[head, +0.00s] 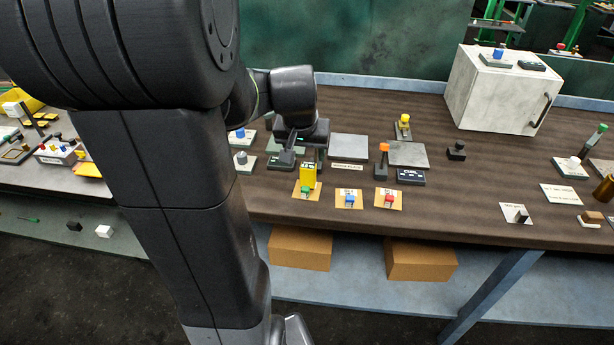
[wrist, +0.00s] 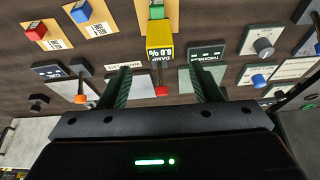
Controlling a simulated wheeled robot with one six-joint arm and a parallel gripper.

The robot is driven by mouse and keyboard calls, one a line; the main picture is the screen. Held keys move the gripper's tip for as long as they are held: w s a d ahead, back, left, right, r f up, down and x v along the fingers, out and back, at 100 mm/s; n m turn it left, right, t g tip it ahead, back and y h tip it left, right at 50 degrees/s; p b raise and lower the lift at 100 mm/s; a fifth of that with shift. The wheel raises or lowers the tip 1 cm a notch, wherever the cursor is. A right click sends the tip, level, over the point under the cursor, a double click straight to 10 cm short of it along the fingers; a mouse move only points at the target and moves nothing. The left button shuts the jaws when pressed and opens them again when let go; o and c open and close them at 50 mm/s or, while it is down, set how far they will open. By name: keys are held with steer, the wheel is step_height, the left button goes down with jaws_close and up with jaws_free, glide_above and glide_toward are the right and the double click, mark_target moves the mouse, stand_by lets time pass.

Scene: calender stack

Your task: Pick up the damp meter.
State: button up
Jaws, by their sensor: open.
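The damp meter (head: 308,174) is a small yellow block near the front of the brown bench, in front of my gripper in the head view. My gripper (head: 304,157) is low over the bench. In the wrist view my gripper (wrist: 163,83) is open, with a dark green finger on each side of the stem. The yellow body lies beyond the fingertips. Nothing is held.
A green (head: 305,190), a blue (head: 349,198) and a red switch (head: 389,198) stand on tan plates along the front. A dark "THICKNESS" display (wrist: 207,53) lies beside the meter. An orange-topped lever (head: 384,150) stands to the right. A white cabinet (head: 490,95) is at the back right.

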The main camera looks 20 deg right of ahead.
mark_target(308, 173)
steer(key=shift+o, duration=0.4)
steer(key=x, duration=0.6)
steer(key=shift+w+a+f+p, duration=0.15)
steer(key=shift+a+f+p, duration=0.05)
steer(key=shift+p, duration=0.15)
steer(key=shift+s+x, duration=0.15)
steer(key=shift+x, duration=1.15)
steer(key=shift+s+x, duration=0.15)
steer(key=shift+x, duration=1.15)
steer(key=c, duration=1.3)
